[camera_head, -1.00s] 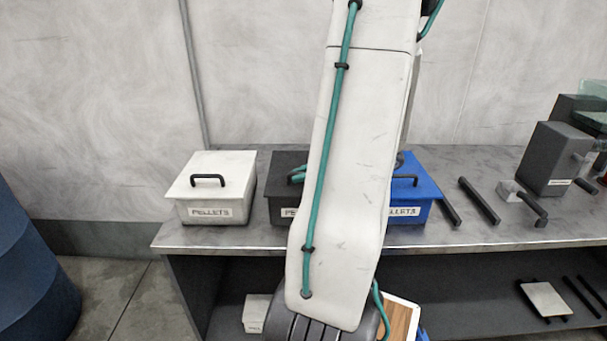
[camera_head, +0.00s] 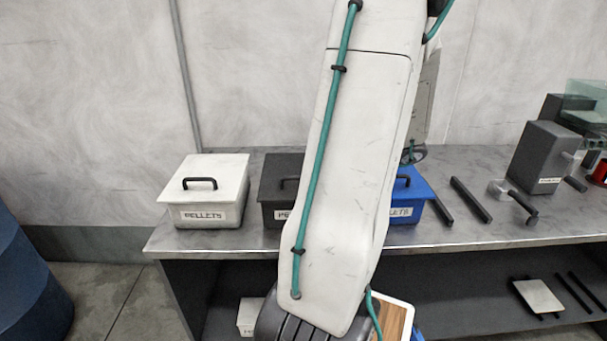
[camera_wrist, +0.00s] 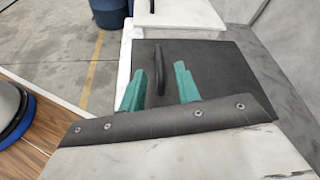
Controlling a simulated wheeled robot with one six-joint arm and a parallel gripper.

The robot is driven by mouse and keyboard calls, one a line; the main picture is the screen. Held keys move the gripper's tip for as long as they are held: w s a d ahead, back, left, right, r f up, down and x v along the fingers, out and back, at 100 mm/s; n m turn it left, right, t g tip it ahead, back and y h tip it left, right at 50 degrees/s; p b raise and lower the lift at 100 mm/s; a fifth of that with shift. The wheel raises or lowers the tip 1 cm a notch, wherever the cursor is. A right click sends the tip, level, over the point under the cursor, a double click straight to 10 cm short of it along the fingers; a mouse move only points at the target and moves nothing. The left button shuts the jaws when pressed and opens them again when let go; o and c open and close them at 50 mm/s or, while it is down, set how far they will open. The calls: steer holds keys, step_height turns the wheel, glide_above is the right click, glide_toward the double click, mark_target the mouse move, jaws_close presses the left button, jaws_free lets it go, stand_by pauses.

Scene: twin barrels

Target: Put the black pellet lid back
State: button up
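The black lid (camera_head: 268,178) with its upright bar handle (camera_head: 290,183) lies flat on the black pellet box (camera_head: 269,214) on the bench. My arm hides the right part of both in the head view. In the wrist view the black lid (camera_wrist: 225,75) fills the middle, with its handle (camera_wrist: 160,68) standing up. My gripper (camera_wrist: 159,87) is open, its two teal fingers apart. The handle shows in the gap between them, nearer the left finger, with no visible contact. The gripper is hidden behind my arm in the head view.
A lidded white pellet box (camera_head: 208,190) stands left of the black one, and a blue one (camera_head: 408,198) to the right, partly hidden. A blue barrel (camera_head: 30,275) is on the floor at left.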

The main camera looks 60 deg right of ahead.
steer(key=v, duration=0.5)
steer(key=w+a+n+g+y, duration=0.1)
steer(key=w+a, duration=0.1)
steer(key=w+a+r+n+g+y, duration=0.1)
steer(key=w+a+n, duration=0.1)
steer(key=w+a, duration=0.1)
steer(key=w+a+r+n+g, duration=0.1)
steer(key=w+a+n+g, duration=0.1)
steer(key=w+a, duration=0.1)
steer(key=shift+w+y, duration=0.1)
steer(key=shift+y, duration=0.3)
steer(key=w+a+r+n+g, duration=0.1)
steer(key=w+a+n+g, duration=0.15)
steer(key=a, duration=0.35)
steer(key=w+a+n+g, duration=0.2)
steer(key=a+n+g, duration=0.1)
steer(key=a+n, duration=0.15)
steer(key=s+a+r+n+g+h, duration=0.1)
steer(key=s+a+n+h, duration=0.1)
steer(key=a+n, duration=0.6)
steer(key=s+a+r+n+g+h, duration=0.1)
steer(key=s+a+n+h, duration=0.1)
steer(key=a+n+h, duration=0.3)
steer(key=shift+s+a+n, duration=0.25)
steer(key=shift+a+n, duration=1.35)
steer(key=shift+a, duration=1.7)
